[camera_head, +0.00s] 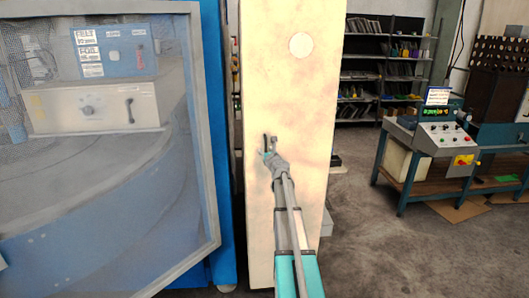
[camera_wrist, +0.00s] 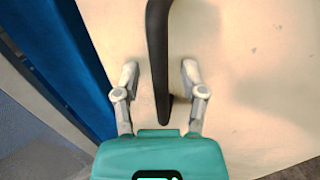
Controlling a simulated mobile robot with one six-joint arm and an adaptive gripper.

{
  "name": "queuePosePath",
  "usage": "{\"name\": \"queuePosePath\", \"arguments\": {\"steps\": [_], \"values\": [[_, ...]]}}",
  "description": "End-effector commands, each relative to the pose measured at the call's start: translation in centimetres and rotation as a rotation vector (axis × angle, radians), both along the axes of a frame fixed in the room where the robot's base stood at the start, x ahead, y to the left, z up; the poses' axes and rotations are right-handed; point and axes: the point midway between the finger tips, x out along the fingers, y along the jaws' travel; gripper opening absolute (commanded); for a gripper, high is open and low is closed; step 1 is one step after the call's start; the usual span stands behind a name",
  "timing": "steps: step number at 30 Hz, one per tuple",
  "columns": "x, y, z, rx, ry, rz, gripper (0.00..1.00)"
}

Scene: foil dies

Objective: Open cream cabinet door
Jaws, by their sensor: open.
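The cream cabinet door (camera_head: 285,90) is a tall, narrow panel with a pale round disc near its top. Whether it stands ajar is hard to tell. Its black bar handle (camera_wrist: 157,45) runs upright through the wrist view. In the head view the handle is small and partly hidden by my gripper (camera_head: 269,154). My gripper is open in the wrist view (camera_wrist: 160,78), with one fingertip on each side of the handle and a visible gap on both sides. The handle's lower end lies between the fingers, just above the teal gripper body.
A blue machine with a grey mesh guard (camera_head: 208,150) stands close at the door's left. A control console on a blue bench (camera_head: 440,140) is at the right. Dark shelves (camera_head: 385,60) stand behind. Concrete floor (camera_head: 400,250) is clear to the door's right.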

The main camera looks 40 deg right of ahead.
Motion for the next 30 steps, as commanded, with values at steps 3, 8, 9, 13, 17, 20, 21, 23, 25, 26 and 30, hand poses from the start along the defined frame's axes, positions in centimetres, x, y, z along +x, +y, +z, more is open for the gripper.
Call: {"name": "queuePosePath", "arguments": {"steps": [3,8,9,13,17,20,21,23,25,26,30], "values": [[0.2,-0.1,0.0,0.000,0.000,0.000,0.54],[0.2,0.0,0.0,0.000,0.000,0.000,0.54],[0.2,0.0,0.0,0.000,0.000,0.000,0.54],[0.2,0.0,0.0,0.000,0.000,0.000,0.35],[0.2,0.0,0.0,0.000,0.000,0.000,0.11],[0.2,0.0,0.0,0.000,0.000,0.000,0.00],[0.2,0.0,0.0,0.000,0.000,0.000,0.00],[0.2,0.0,0.0,0.000,0.000,0.000,0.00],[0.2,0.0,0.0,0.000,0.000,0.001,0.00],[0.1,1.2,0.0,0.000,0.000,0.004,0.00],[0.3,0.5,0.0,0.000,0.000,0.007,0.00]]}}
